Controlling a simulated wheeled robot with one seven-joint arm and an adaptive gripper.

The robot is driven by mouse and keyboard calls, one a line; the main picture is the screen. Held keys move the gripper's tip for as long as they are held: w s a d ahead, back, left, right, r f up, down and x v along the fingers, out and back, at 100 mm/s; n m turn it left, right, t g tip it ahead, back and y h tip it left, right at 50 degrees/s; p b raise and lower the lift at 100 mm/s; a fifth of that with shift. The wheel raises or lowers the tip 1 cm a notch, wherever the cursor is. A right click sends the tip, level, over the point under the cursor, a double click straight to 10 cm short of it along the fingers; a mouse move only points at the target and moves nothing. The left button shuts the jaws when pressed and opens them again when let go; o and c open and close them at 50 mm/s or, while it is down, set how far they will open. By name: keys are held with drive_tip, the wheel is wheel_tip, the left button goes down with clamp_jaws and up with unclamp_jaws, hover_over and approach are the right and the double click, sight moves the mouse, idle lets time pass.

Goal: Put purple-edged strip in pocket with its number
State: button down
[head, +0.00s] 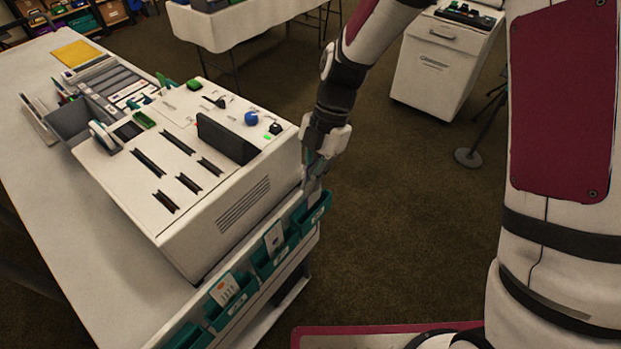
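My gripper (316,168) points down at the console's right corner, just above the farthest teal pocket (316,212) on the table's edge. Its fingertips are small and partly hidden, so I cannot tell whether they are open or shut. Something thin and greyish shows between them and that pocket; I cannot tell whether it is held. More teal pockets (264,270) run along the edge toward the camera, with small white labels too small to read. A white card (273,239) stands in one pocket and another card (223,290) in a nearer one. I cannot make out a purple edge on any strip.
A white console (216,207) with slots, a dark screen and knobs stands on the white table (80,243) beside the pockets. Grey trays and a yellow envelope (76,53) lie farther back. A white cabinet (441,66) stands beyond the arm. The brown floor right of the pockets is open.

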sight(307, 211)
drive_tip(key=shift+f, duration=0.2)
drive_tip(key=shift+w+f+b, duration=0.1)
drive_tip(key=shift+f+b, duration=1.55)
drive_tip(key=shift+f, duration=1.35)
drive_tip(key=shift+f, duration=0.25)
drive_tip(key=c, duration=2.3)
unclamp_jaws()
drive_tip(key=o, duration=0.6)
drive_tip(key=v, duration=1.2)
